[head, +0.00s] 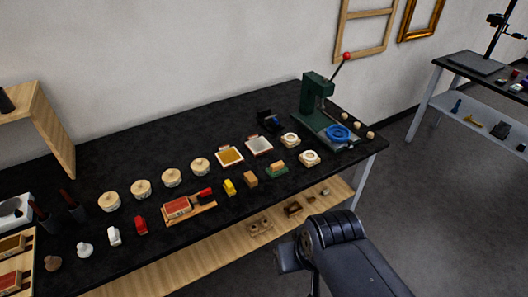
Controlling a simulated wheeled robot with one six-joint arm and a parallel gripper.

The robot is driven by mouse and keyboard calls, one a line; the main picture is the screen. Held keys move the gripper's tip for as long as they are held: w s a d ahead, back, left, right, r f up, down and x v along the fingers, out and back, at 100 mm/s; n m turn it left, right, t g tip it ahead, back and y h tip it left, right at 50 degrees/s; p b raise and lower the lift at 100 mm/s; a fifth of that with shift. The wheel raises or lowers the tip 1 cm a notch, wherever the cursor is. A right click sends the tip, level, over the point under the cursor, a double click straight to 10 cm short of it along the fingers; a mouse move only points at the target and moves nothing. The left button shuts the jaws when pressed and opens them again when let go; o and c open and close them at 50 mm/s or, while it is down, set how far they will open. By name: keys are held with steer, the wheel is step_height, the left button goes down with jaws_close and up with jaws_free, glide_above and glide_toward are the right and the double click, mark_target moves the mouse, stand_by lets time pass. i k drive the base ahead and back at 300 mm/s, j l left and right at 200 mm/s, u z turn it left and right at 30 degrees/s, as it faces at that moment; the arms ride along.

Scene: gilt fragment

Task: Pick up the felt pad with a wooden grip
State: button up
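A small green pad with a wooden block on top (277,168), which looks like the felt pad with a wooden grip, lies on the black table (235,130). It is near the front edge, right of a plain brown block (250,179) and left of a round cream piece (309,158). Nothing touches it. My dark arm rises at the lower right, in front of the table and apart from the pad. I cannot make out my gripper's fingers in this view.
Several round lidded pots (172,178) line the left. A yellow piece (229,187) and red block (177,207) sit along the front. A wooden shelf (215,246) runs below.

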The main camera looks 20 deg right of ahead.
mark_target(278, 168)
steer(key=i+l, duration=0.2)
steer(key=i, duration=0.3)
steer(key=i+l+z, duration=0.1)
steer(key=i+l, duration=0.15)
steer(key=i, duration=0.2)
